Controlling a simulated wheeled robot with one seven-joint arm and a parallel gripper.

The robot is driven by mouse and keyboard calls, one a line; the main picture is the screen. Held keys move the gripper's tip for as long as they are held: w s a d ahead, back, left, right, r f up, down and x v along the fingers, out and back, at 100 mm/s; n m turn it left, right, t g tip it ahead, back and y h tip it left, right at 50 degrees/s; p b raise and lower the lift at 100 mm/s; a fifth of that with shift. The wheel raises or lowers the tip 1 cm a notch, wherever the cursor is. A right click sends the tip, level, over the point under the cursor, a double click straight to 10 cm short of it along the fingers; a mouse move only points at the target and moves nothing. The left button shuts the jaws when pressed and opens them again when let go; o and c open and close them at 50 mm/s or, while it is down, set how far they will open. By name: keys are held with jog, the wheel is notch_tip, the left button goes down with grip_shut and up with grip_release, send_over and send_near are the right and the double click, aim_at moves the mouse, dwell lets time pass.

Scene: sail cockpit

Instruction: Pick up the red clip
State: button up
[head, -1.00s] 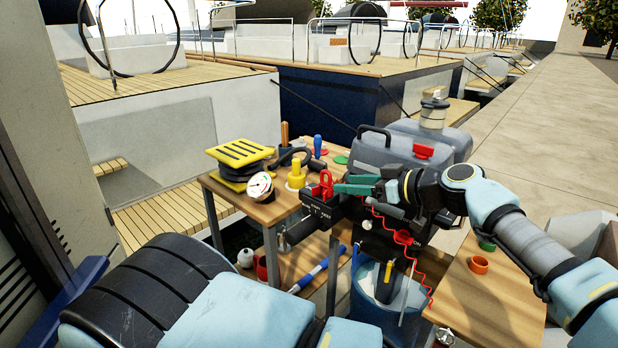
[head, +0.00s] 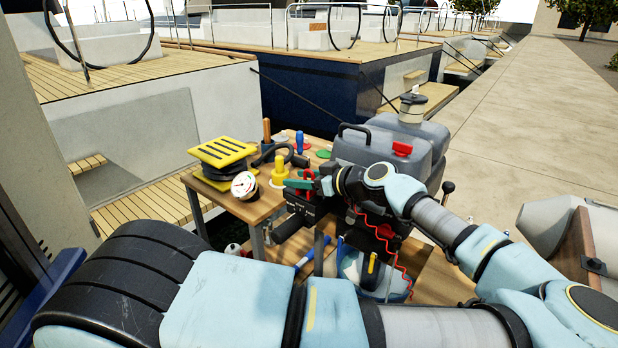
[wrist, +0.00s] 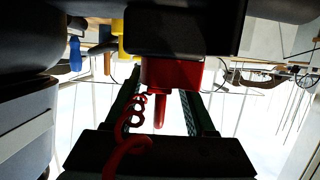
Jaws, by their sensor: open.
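The red clip (wrist: 172,76) sits against a dark block in the wrist view, with a narrow red part pointing down between my fingers. A coiled red cord (wrist: 133,110) runs beside it. My gripper (wrist: 160,108) is open, with one green finger on each side of the clip's narrow part. I cannot tell whether either finger touches it. In the head view my gripper (head: 298,184) is at the black control box (head: 301,205), and it mostly hides the clip; a little red (head: 310,174) shows there.
A wooden table (head: 235,207) holds a yellow slatted piece (head: 222,151), a white gauge (head: 244,185) and a yellow fitting (head: 279,170). A grey tank (head: 385,150) with a red cap stands behind my wrist. A blue bucket (head: 350,265) is below.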

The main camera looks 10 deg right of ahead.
jog(key=shift+c, duration=0.2)
jog(key=shift+f, duration=0.1)
grip_shut()
dwell(0.4)
